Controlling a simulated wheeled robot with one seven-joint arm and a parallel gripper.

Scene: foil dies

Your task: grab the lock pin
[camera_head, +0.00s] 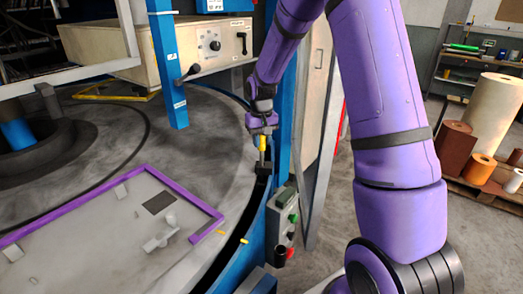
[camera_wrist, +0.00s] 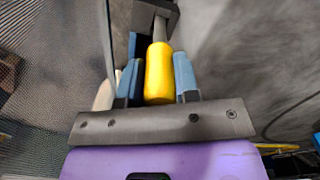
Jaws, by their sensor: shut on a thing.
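The lock pin (camera_wrist: 159,75) has a yellow grip and a grey metal shaft. In the wrist view its yellow grip sits between the two blue-padded fingers of my gripper (camera_wrist: 158,82), which is shut on it. The shaft runs up to a dark block (camera_wrist: 157,12) at the top of that view. In the head view the yellow pin (camera_head: 262,143) shows below my gripper (camera_head: 262,130), upright above a dark bracket (camera_head: 262,168) at the edge of the round table. I cannot tell how deep the shaft sits in the bracket.
The grey round table (camera_head: 190,135) carries a purple-edged plate (camera_head: 120,235) at the front left. A blue post (camera_head: 168,60) stands left of my arm. A control box (camera_head: 282,225) with buttons hangs just below the bracket. Paper rolls (camera_head: 480,120) stand far right.

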